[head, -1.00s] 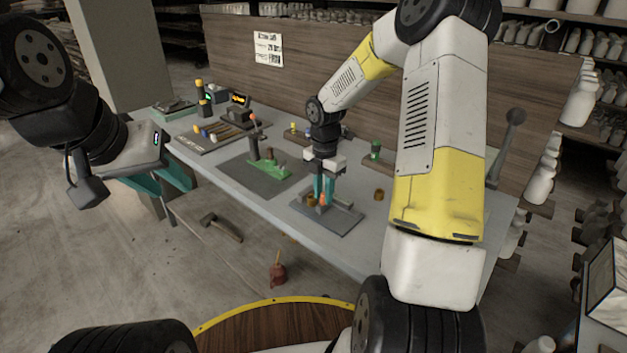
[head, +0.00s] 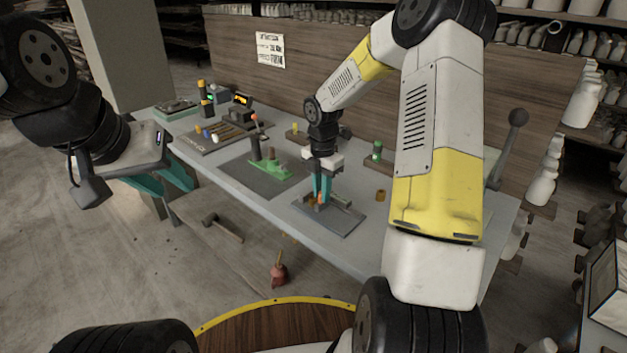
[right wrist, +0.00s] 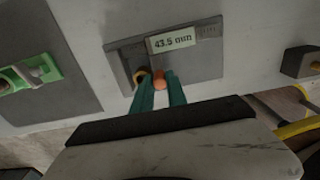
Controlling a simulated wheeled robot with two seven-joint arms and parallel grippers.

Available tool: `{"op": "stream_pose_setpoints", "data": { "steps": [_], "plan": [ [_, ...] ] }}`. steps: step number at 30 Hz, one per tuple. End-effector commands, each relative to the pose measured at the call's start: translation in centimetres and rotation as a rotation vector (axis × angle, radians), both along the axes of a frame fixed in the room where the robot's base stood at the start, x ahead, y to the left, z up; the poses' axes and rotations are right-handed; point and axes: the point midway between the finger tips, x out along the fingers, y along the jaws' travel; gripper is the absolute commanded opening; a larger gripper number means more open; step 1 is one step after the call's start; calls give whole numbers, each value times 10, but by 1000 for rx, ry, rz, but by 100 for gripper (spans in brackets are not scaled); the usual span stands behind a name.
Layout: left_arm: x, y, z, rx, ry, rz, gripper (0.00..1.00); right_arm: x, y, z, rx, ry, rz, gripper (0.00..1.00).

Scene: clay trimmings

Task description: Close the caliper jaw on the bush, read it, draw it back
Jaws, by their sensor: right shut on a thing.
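The caliper is a grey plate (head: 340,221) on the bench, with a slide and an orange knob (right wrist: 160,80). Its readout (right wrist: 173,40) shows 43.5 mm in the right wrist view. A brass bush (right wrist: 141,73) sits on the plate just left of the knob, partly hidden by a finger. I cannot tell whether the jaw touches it. My right gripper (head: 321,197) points down, its teal fingers shut on the orange knob; it also shows in the right wrist view (right wrist: 160,84). My left gripper (head: 165,184) is open and empty off the bench's left end.
Another brass bush (head: 380,195) lies on the bench right of the caliper. A green fixture (head: 268,170) on a dark mat stands to the left. A tool tray (head: 215,134) and a green container (head: 377,150) are further back. A hammer (head: 224,228) lies below the bench's front edge.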

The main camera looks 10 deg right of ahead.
Motion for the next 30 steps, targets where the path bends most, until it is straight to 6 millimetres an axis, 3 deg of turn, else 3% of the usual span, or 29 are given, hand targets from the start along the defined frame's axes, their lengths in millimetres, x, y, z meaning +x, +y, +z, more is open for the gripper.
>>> {"op": "stream_pose_setpoints", "data": {
  "steps": [30],
  "plan": [
    [0, 0, 0, 0, 0, 0, 36, 13, 9, 1, 0, -4, 1, 0]
  ]
}}
